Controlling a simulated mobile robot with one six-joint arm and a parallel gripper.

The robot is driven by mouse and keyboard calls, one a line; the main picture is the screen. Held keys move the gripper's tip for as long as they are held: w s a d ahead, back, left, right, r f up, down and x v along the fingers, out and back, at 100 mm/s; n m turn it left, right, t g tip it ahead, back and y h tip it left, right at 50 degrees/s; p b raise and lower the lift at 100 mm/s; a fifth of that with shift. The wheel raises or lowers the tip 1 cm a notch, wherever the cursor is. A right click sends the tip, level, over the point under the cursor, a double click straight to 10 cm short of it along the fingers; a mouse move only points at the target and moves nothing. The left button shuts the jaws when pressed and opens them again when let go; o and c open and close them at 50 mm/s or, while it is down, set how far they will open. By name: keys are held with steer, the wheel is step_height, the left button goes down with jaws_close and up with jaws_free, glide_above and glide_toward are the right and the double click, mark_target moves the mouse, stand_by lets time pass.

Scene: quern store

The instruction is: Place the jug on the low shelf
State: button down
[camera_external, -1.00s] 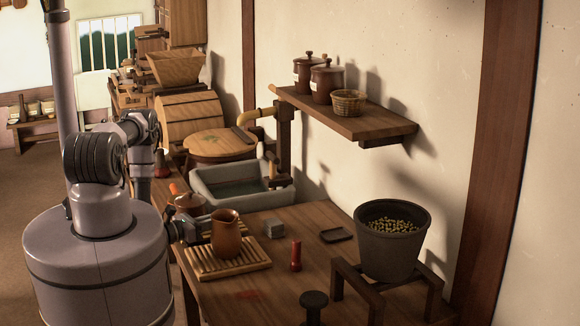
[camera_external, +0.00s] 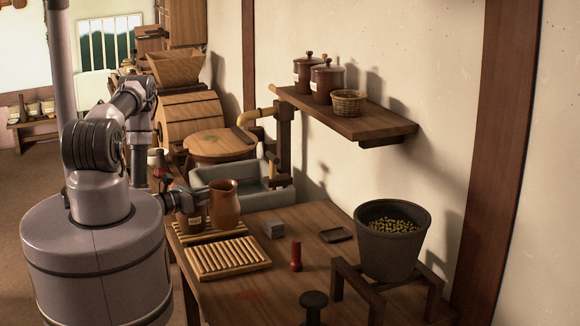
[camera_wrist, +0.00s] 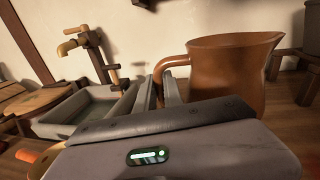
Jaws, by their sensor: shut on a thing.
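The brown clay jug (camera_external: 225,207) is held upright above the back part of the worktop, clear of the front slatted rack. It also shows at the right of the wrist view (camera_wrist: 228,80). My gripper (camera_external: 205,198) is shut on the jug's handle, and its fingers (camera_wrist: 162,92) show against the handle in the wrist view. A wooden wall shelf (camera_external: 372,127) holds two lidded brown jars and a small basket. Its right end is bare. It is the only wall shelf in view, and I cannot tell whether it is the low one.
The front slatted rack (camera_external: 228,259) is empty. A labelled jar (camera_external: 188,214) stands close behind my gripper. A stone sink (camera_external: 220,184) lies behind.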

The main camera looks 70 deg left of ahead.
steer(key=shift+r, duration=0.3)
steer(key=w+d+r+m+g+h+b, duration=0.1)
steer(key=w+d+m+h+b, duration=0.25)
steer(key=d, duration=0.65)
steer(key=w+d+r+m+h+b, duration=0.1)
steer(key=w+d+m+h+b, duration=0.15)
steer(key=d+h, duration=0.45)
steer(key=w+d+r+m+g+h+b, duration=0.15)
steer(key=d+b, duration=0.25)
steer(key=d, duration=0.8)
steer(key=w+a+r+n+y+p, duration=0.35)
steer(key=w+r+y+p, duration=0.25)
steer(key=r, duration=0.9)
steer(key=w+a+r+n+y+p, duration=0.2)
steer(key=w+r+n+y+p, duration=0.35)
steer(key=r, duration=1.05)
steer(key=w+a+r+n+y+p, duration=0.25)
steer(key=w+r+y+p, duration=0.45)
steer(key=r, duration=0.8)
steer(key=f+n+g+y, duration=0.1)
steer(key=f, duration=0.4)
steer(key=w+f+n+g+y+p, duration=0.1)
steer(key=f+n+g+y, duration=0.1)
steer(key=f, duration=0.4)
steer(key=w+f+n+g+y, duration=0.1)
steer(key=f+g+y, duration=0.1)
steer(key=f, duration=0.3)
steer(key=shift+f+n+p, duration=0.35)
steer(key=shift+f+n, duration=0.05)
steer(key=shift+f, duration=0.6)
